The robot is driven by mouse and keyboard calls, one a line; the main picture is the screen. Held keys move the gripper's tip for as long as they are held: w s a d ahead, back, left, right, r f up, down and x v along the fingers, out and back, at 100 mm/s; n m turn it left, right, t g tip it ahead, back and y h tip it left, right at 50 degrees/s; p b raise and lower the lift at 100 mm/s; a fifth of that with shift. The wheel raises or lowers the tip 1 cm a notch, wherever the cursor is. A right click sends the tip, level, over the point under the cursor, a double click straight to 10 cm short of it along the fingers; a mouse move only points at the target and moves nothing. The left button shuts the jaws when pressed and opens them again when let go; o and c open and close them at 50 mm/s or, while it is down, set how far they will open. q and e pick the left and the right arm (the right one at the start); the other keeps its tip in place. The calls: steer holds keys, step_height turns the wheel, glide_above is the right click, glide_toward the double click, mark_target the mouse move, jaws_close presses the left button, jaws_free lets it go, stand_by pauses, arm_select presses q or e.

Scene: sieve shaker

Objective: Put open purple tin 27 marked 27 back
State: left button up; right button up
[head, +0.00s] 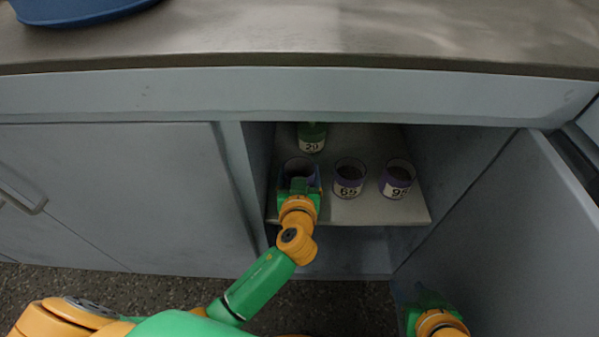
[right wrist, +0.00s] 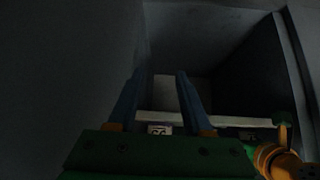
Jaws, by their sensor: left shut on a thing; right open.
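An open purple tin (head: 292,166) stands at the left front of the cabinet shelf. My left gripper (head: 300,180) is shut on its near side, and hides its label, so I cannot read its number. I cannot tell whether its base touches the shelf. My right gripper (head: 428,312) is low in front of the open door in the head view, its fingers mostly hidden there. In the right wrist view its two blue fingers (right wrist: 160,74) are apart with nothing gripped between them.
Two open purple tins stand to the right on the shelf (head: 350,212), one marked 65 (head: 349,180) and one seemingly 95 (head: 396,180). A green item marked 29 (head: 312,140) stands behind. The cabinet door (head: 510,230) is open at right; a blue object (head: 75,10) is on the counter.

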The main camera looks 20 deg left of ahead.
arm_select(q)
steer(key=o, duration=1.3)
steer(key=shift+o, duration=0.2)
steer(key=p+v, duration=0.1)
steer(key=v, duration=0.5)
steer(key=shift+r+p, duration=0.1)
steer(key=shift+p, duration=0.3)
steer(key=v, duration=0.6)
steer(key=shift+p, duration=0.3)
arm_select(e)
steer(key=s+d+f+g+h, duration=0.1)
steer(key=s+d+f+g, duration=0.1)
steer(key=s+f+g, duration=0.2)
steer(key=s+f, duration=0.2)
steer(key=s, duration=0.1)
steer(key=shift+s+g, duration=0.15)
steer(key=shift+g, duration=0.25)
